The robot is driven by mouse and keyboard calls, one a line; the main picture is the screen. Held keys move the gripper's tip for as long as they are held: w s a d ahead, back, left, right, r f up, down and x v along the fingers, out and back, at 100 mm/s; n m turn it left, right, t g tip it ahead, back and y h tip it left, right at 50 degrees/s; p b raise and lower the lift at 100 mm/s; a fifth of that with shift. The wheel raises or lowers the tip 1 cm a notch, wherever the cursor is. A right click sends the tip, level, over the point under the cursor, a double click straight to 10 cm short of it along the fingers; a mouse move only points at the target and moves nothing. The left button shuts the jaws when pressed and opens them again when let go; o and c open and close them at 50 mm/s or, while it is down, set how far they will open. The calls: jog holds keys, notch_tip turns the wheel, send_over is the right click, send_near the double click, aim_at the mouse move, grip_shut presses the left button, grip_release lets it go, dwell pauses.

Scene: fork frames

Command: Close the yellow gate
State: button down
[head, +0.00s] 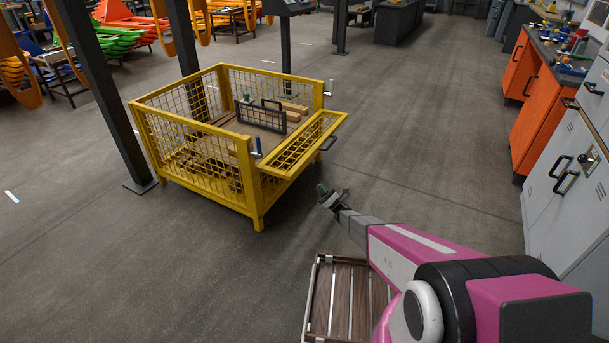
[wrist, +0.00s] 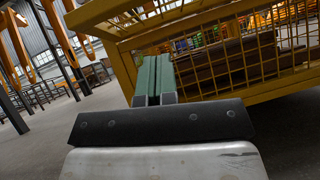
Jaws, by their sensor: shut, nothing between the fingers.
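In the head view, the yellow gate (head: 319,147) is a mesh panel on the right side of a yellow mesh cage (head: 205,198). Yellow frame bars and mesh (wrist: 215,65) fill the space beyond the fingers; which bars belong to the gate is hard to tell.
Wooden blocks (head: 293,107) and a dark tool carrier (head: 262,118) are in the cage. A dark post (head: 98,85) stands at its left. Orange and grey cabinets (head: 545,110) line the right. The floor between is clear.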

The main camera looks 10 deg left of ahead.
jog(key=a+r+n+g+y, duration=0.2)
jog(key=a+r+n+g, duration=0.1)
jog(key=a+r, duration=0.5)
jog(key=shift+w+a+n+y, duration=0.25)
jog(key=shift+n+y, duration=0.15)
jog(key=shift+n, duration=0.3)
jog(key=shift+r, duration=0.15)
